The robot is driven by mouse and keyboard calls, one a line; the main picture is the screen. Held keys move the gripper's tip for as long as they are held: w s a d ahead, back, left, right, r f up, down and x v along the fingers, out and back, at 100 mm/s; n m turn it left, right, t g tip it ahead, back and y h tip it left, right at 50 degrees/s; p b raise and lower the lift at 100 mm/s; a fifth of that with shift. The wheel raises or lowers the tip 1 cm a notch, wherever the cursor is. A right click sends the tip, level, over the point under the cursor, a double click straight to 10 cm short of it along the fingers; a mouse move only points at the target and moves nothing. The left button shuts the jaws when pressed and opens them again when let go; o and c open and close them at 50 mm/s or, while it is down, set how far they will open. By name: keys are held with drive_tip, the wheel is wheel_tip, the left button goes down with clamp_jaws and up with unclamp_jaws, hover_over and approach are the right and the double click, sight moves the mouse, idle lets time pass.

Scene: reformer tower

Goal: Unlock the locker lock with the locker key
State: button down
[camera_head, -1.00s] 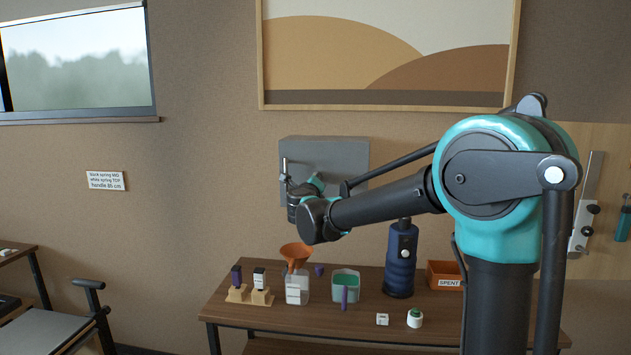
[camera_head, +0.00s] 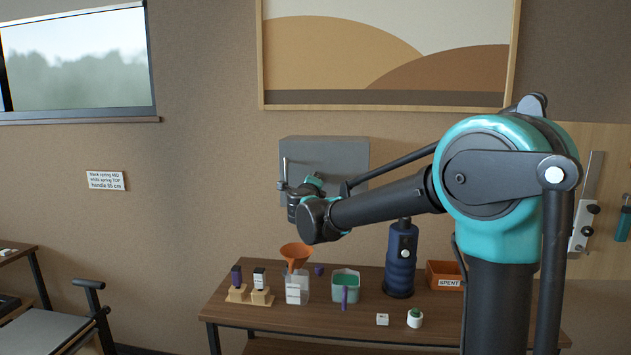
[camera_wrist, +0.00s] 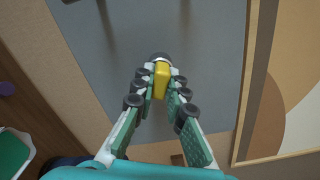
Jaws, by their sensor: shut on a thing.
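The grey locker (camera_head: 340,152) is mounted on the wall, behind and beyond my gripper. Its grey front also fills the middle of the wrist view (camera_wrist: 205,45). My gripper (camera_wrist: 161,78) is shut on the yellow locker key (camera_wrist: 161,82), which sits between the green finger pads. A dark and silver round piece, perhaps the locker lock (camera_wrist: 160,57), shows right at the key's far end. I cannot tell how far the key is in it. In the head view my wrist covers the lower left part of the locker front.
A light vertical handle (camera_head: 285,170) stands at the locker's left edge. Below is a wooden table (camera_head: 240,310) with an orange funnel (camera_head: 296,253), a green tub (camera_head: 346,280), a dark blue bottle (camera_head: 400,265) and an orange bin (camera_head: 443,275).

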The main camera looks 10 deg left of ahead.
drive_tip(key=n, duration=0.3)
idle(0.4)
drive_tip(key=shift+n, duration=0.7)
drive_tip(key=c, duration=1.2)
unclamp_jaws()
drive_tip(key=shift+o, duration=0.2)
drive_tip(key=s, duration=0.6)
